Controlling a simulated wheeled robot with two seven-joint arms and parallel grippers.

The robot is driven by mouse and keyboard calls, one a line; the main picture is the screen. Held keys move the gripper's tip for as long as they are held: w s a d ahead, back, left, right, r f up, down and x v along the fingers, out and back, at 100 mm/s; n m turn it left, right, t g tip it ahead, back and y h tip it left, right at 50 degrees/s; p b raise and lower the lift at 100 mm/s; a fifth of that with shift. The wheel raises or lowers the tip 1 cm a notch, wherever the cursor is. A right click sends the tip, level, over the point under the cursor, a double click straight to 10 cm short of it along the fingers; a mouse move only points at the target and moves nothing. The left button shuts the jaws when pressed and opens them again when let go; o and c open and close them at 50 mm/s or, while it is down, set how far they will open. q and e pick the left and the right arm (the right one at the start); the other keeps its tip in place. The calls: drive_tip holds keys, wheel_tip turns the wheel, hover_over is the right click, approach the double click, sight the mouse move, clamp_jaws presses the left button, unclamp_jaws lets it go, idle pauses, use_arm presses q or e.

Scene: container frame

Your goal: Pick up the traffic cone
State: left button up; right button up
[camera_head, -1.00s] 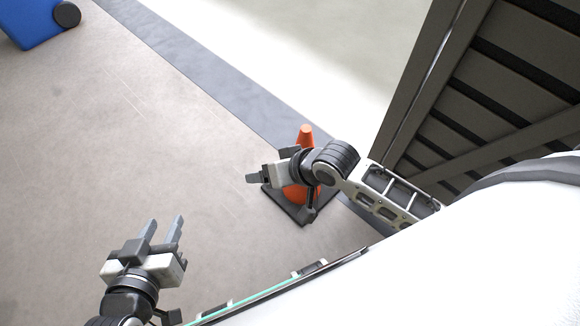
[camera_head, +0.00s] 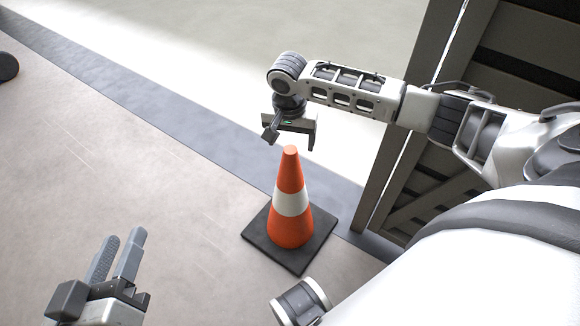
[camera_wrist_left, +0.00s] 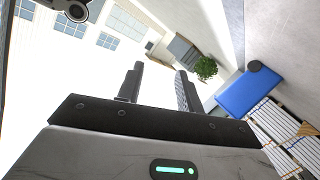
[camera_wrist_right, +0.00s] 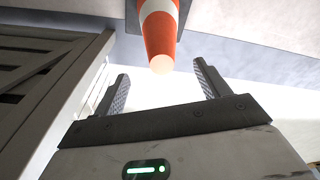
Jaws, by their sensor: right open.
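The traffic cone (camera_head: 289,228) is orange with a white band and a square black base. It stands upright on the floor in the head view. My right gripper (camera_head: 290,141) is open and points down just above the cone's tip, apart from it. In the right wrist view the cone (camera_wrist_right: 160,35) hangs in from the top, its tip close to the space between the open fingers (camera_wrist_right: 161,85). My left gripper (camera_head: 118,255) is open and empty at the lower left of the head view. Its spread fingers (camera_wrist_left: 159,85) also show in the left wrist view.
A dark slatted crate or container wall (camera_head: 440,150) stands right of the cone; it also shows in the right wrist view (camera_wrist_right: 45,85). The floor (camera_head: 150,180) left of the cone is clear. A blue container (camera_wrist_left: 248,92) and a green plant (camera_wrist_left: 206,68) are far off.

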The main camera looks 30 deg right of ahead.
sight(290, 150)
wheel_tip(290, 150, down, 3)
drive_tip(key=shift+w+d+b, duration=0.1)
drive_tip(key=shift+w+b, duration=0.05)
drive_tip(key=shift+b, duration=0.3)
drive_tip(key=shift+f, duration=0.35)
drive_tip(key=shift+w+f+b, duration=0.1)
drive_tip(key=shift+f+b, duration=0.55)
drive_tip(key=shift+b, duration=0.2)
wheel_tip(290, 150, down, 3)
drive_tip(key=shift+w+d+f+b, duration=0.1)
drive_tip(key=shift+w+d+b, duration=0.05)
drive_tip(key=shift+b, duration=0.85)
clamp_jaws()
use_arm(q)
drive_tip(key=r+t, duration=0.1)
drive_tip(key=w+r+m+t+h, duration=0.1)
drive_tip(key=r, duration=0.1)
drive_tip(key=w+r+m+t+h, duration=0.1)
drive_tip(key=r, duration=0.1)
drive_tip(key=shift+w+a+t, duration=0.1)
drive_tip(key=shift+w+t, duration=0.05)
drive_tip(key=shift+t, duration=0.25)
use_arm(e)
drive_tip(key=shift+w+r, duration=0.1)
drive_tip(key=shift+r, duration=0.15)
